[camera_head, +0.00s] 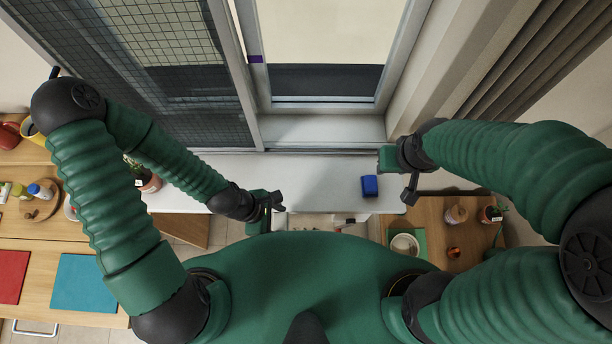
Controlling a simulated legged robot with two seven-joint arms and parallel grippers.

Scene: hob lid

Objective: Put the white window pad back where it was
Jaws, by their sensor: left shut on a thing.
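My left gripper (270,204) is above the front edge of the white sill (325,185), left of centre. It is shut on a small pale thing that I take to be the white window pad; it barely stands out against the white sill, and its outline is mostly hidden by the fingers. My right gripper (404,178) hangs over the right end of the sill, seen from above, so its finger gap is unclear. The sliding window (320,82) is behind the sill, with a purple pad (255,59) on its frame.
A blue block (370,186) lies on the sill, just left of my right gripper. A potted plant (149,181) stands at the sill's left end. Wooden counters with cups, jars and coloured mats lie on both sides. The middle of the sill is clear.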

